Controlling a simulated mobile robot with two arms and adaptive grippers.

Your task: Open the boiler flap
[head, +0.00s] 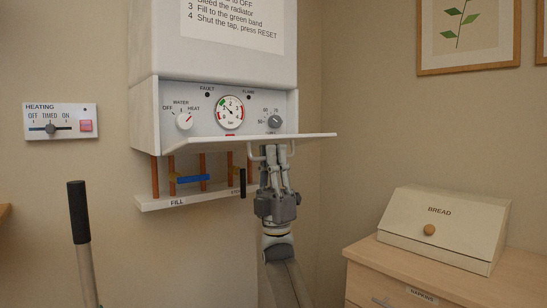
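The white boiler (213,45) hangs on the wall. Its flap (250,141) is folded down at the bottom and sticks out level toward me, so the control panel (205,104) behind it is uncovered. A pale handle shows under the flap's front edge. My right gripper (272,153) comes up from below, with its fingertips at this handle under the flap. The flap and handle partly hide the fingertips, and I cannot tell if they are closed on the handle. My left gripper is not in view.
Below the boiler are copper pipes (155,176), a blue tap lever (192,179) and a FILL shelf (178,201). A heating switch (60,121) is on the left wall. A black-topped pole (78,212) stands front left. A bread box (445,225) sits on a wooden cabinet at right.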

